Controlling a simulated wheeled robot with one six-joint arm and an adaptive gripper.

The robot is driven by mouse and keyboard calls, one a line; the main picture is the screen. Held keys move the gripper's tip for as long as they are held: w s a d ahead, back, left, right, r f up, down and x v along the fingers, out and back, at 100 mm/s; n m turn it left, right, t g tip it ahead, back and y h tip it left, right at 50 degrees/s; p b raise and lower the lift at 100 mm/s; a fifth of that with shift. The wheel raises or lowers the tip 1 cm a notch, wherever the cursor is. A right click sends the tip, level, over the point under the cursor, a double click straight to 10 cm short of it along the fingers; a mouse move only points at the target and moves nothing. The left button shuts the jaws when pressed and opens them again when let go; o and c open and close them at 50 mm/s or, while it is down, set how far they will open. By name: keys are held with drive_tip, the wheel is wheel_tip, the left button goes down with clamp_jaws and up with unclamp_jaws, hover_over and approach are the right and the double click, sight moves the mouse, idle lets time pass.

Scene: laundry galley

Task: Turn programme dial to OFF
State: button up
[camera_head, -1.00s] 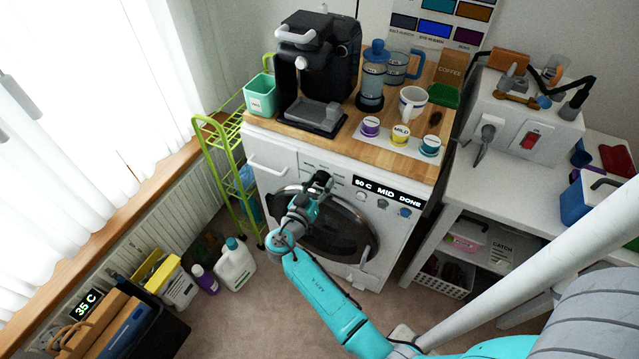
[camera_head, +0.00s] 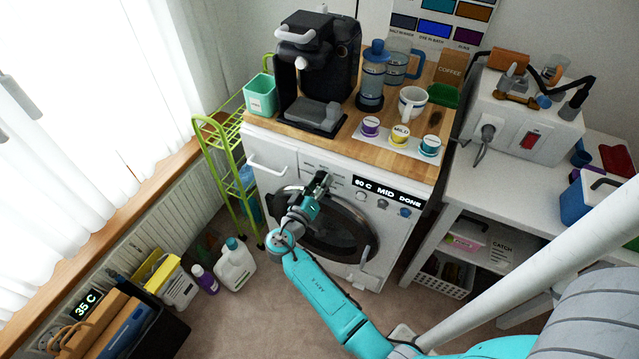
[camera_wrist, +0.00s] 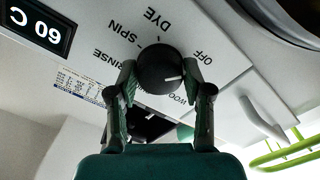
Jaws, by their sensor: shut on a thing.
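The programme dial (camera_wrist: 158,66) is a round dark knob on the white washing machine's (camera_head: 285,165) front panel. Labels DYE, SPIN, RINSE, WOOL and OFF (camera_wrist: 203,57) are printed around it. Its pale pointer mark faces right in the wrist view, between OFF and WOOL. My gripper (camera_wrist: 159,80) is shut on the dial, one finger on each side. In the head view my gripper (camera_head: 321,180) is at the upper left of the machine's front and hides the dial.
The machine's display (camera_head: 388,191) reads 60 C MID DONE. The round door (camera_head: 340,235) is behind and below my arm. Coffee maker (camera_head: 315,75), mugs and several small tubs stand on the wooden top. A green rack (camera_head: 222,165) stands left; bottles (camera_head: 235,265) are on the floor.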

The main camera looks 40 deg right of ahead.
drive_tip(key=o, duration=1.1)
drive_tip(key=shift+o, duration=0.2)
drive_tip(key=v, duration=1.2)
